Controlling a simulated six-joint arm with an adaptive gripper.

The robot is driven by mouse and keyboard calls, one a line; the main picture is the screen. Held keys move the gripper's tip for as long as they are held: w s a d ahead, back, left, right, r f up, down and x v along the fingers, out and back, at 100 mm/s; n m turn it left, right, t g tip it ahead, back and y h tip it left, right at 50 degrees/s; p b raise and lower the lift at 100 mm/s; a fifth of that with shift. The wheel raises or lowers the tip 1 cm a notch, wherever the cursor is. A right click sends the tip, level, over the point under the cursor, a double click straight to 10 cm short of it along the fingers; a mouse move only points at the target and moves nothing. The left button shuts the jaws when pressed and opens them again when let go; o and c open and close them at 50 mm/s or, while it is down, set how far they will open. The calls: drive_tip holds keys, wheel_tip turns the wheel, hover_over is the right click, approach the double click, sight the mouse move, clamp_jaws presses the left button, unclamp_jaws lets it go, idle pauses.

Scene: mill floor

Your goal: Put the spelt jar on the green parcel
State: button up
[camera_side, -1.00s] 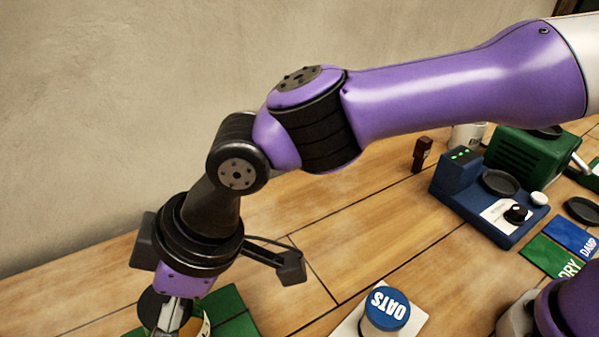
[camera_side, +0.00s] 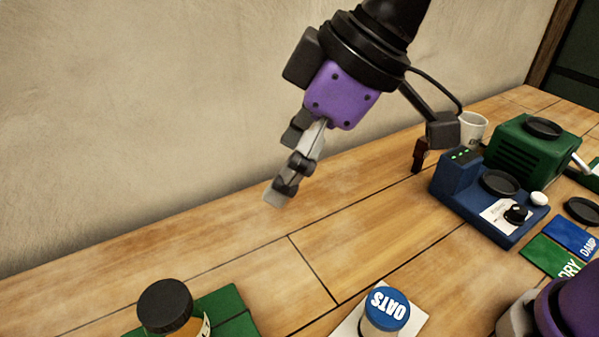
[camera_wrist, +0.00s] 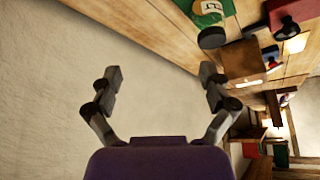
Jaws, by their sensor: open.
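The spelt jar (camera_side: 188,328), amber with a black lid and a pale label, stands upright at the bottom left of the side view. It appears to rest on the green parcel (camera_side: 233,318), but its base is cut off by the frame edge. In the wrist view the jar (camera_wrist: 211,36) shows lid-first at the top, its label ending in "LT", with green around it. My gripper (camera_side: 277,197) is raised well clear of the jar, up and to its right, near the wall. In the wrist view its fingers (camera_wrist: 160,74) are apart with nothing between them.
A blue scale-like device (camera_side: 475,208), a green machine (camera_side: 525,150), a white mug (camera_side: 470,129) and DAMP and DRY cards (camera_side: 562,245) are at the right. The middle planks are clear.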

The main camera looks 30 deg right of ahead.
drive_tip(key=s+d+f+m+h, duration=0.1)
drive_tip(key=s+d+f+m, duration=0.1)
drive_tip(key=d, duration=0.6)
drive_tip(key=s+d+f+m+t+h, duration=0.1)
drive_tip(key=s+d+m+h, duration=0.1)
drive_tip(key=d+m, duration=0.3)
drive_tip(key=s+d+f+m+t+h, duration=0.1)
drive_tip(key=s+d+f+m, duration=0.1)
drive_tip(key=d, duration=1)
drive_tip(key=shift+s+f+m+h, duration=0.3)
drive_tip(key=shift+m+h, duration=0.1)
drive_tip(key=shift+m, duration=0.3)
